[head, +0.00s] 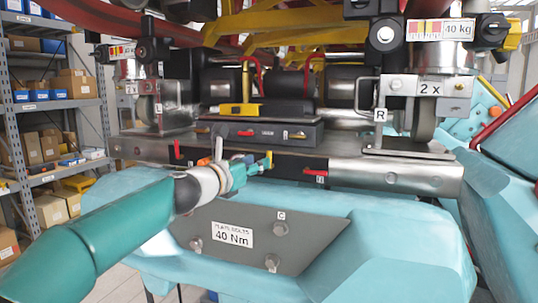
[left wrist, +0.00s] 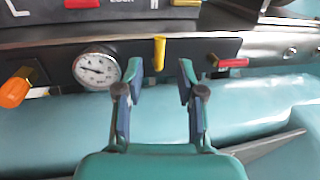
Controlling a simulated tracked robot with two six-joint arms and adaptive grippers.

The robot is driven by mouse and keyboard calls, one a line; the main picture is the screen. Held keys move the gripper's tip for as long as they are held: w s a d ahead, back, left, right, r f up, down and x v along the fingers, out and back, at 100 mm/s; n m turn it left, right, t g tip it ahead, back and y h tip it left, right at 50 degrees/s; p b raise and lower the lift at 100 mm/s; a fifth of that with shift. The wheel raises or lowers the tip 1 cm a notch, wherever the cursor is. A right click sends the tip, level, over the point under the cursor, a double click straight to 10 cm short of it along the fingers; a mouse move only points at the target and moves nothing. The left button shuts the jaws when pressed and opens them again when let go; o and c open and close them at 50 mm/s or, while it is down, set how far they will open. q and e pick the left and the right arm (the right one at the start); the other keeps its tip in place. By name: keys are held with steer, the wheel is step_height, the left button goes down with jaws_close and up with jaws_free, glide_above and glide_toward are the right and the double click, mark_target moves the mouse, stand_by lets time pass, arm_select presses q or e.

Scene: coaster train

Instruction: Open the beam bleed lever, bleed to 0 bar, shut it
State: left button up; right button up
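In the left wrist view a yellow lever (left wrist: 159,54) hangs upright from a dark panel on the steel beam. To its left is a round white dial gauge (left wrist: 97,67); its needle points to the left, but its figures are too small to read. To its right is a red lever (left wrist: 232,63), lying level. I cannot read a label that says which is the bleed lever. My left gripper (left wrist: 159,78) is open and empty, its fingertips just below the yellow lever and to either side. In the head view my left gripper (head: 262,164) is at the beam and hides part of the panel.
An orange knob (left wrist: 14,92) sticks out left of the gauge. Another red lever (head: 177,149) sits further left on the beam (head: 420,173). A grey case (head: 268,132) stands above the panel. Below are pale blue bodywork and a plate marked 40 Nm (head: 320,235).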

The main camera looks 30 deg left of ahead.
arm_select(q)
steer(key=w+p, duration=0.1)
steer(key=w, duration=0.4)
steer(key=shift+w+a+p, duration=0.15)
steer(key=shift+w+p, duration=0.2)
steer(key=shift+w, duration=0.05)
jaws_close()
